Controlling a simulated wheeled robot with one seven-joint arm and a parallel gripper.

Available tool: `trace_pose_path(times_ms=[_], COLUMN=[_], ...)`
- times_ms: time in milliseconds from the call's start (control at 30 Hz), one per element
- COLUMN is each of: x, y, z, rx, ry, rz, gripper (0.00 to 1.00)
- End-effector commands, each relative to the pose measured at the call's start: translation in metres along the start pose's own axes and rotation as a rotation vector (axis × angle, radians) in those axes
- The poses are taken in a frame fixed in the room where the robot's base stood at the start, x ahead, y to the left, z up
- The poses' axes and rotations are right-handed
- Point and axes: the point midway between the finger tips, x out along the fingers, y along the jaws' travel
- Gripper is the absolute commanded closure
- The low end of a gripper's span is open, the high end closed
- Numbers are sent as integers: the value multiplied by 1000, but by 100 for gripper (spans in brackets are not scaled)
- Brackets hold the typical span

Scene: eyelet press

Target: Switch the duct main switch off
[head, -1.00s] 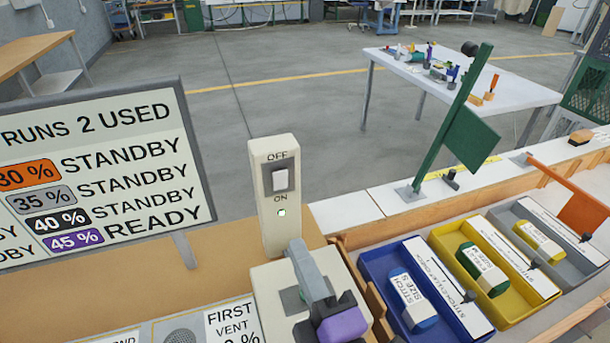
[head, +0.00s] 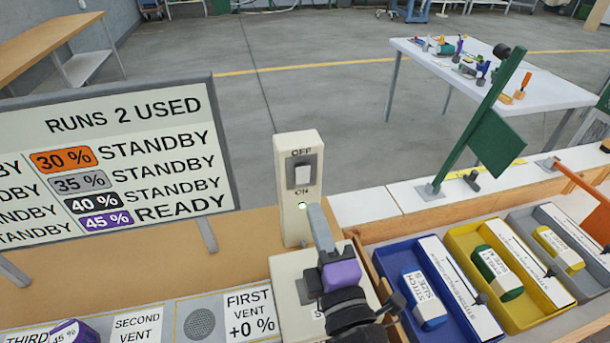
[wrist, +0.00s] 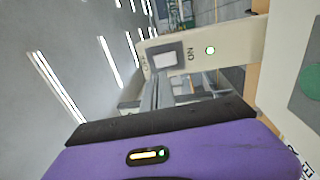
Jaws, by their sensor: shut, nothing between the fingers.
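The duct main switch is a white rocker (head: 302,174) in a grey frame on a cream upright post (head: 298,228), with OFF printed above it and ON below. A small green lamp (head: 302,206) under ON is lit. Which way the rocker tilts is hard to tell. In the wrist view the rocker (wrist: 165,59) and the lit lamp (wrist: 210,50) show sideways. My gripper (head: 316,210) has grey fingers and a purple body. The fingers are shut and empty, pointing up just below and right of the rocker, apparently apart from it. They also show in the wrist view (wrist: 151,92).
A display board (head: 110,165) stands left of the post. A cream box (head: 290,275) lies below my gripper. Blue (head: 385,275) and yellow (head: 470,240) trays with labelled blocks are at right. A green flag-like plate (head: 497,140) stands behind them. Space above the post is clear.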

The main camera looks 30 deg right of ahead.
Motion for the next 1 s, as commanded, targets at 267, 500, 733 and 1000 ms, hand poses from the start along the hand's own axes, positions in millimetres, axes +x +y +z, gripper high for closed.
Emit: trace_pose_path(times_ms=[267,500,733,1000], x=[53,76,80,83], y=[4,1,0,2], z=[0,0,0,0], rx=[1,1,1,1], ry=[-1,0,1,1], rz=[0,0,-1,0], gripper=[100,100,100,100])
